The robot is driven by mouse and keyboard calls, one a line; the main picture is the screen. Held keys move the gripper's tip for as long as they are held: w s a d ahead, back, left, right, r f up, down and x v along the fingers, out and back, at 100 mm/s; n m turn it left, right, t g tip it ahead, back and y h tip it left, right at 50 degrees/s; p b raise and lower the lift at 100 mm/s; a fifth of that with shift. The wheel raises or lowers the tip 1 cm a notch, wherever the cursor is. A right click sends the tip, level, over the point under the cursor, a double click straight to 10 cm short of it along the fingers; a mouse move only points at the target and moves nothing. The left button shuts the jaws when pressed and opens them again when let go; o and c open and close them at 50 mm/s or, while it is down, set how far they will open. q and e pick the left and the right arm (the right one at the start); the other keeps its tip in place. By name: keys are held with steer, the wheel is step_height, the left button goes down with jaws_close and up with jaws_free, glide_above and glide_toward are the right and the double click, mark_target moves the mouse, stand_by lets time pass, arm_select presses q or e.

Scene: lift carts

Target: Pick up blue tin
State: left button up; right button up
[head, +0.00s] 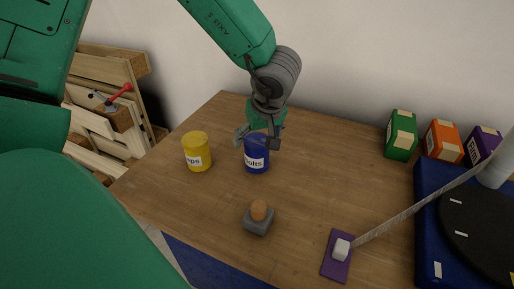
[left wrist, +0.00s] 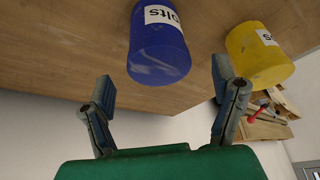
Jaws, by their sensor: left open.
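The blue tin (head: 257,158) stands upright on the wooden table, with a white label ending in "olts". It also shows in the left wrist view (left wrist: 158,50), ahead of and between the fingers. My left gripper (head: 257,139) is open and close above the tin in the head view, its fingers partly hiding the tin's top. In the left wrist view my left gripper (left wrist: 165,95) has its two fingers spread wide, with nothing between the tips. I cannot tell whether a finger touches the tin. My right gripper is not in view.
A yellow tin (head: 197,151) stands just left of the blue tin. A grey block with a brown egg-like object (head: 259,211) is in front. A purple plate with a white block (head: 340,251), a blue turntable box (head: 431,225) and coloured boxes (head: 442,141) are to the right.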

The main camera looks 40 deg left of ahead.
arm_select(q)
steer(key=shift+f, duration=0.55)
steer(key=x, duration=0.1)
steer(key=b+x, duration=0.1)
steer(key=x, duration=0.1)
steer(key=shift+w+d+f+b, duration=0.1)
steer(key=shift+f+b, duration=0.2)
steer(key=shift+w+f, duration=0.1)
steer(key=shift+f, duration=0.05)
steer(key=shift+a, duration=0.3)
steer(key=c, duration=1.4)
steer(key=shift+d, duration=0.1)
steer(key=shift+c, duration=1)
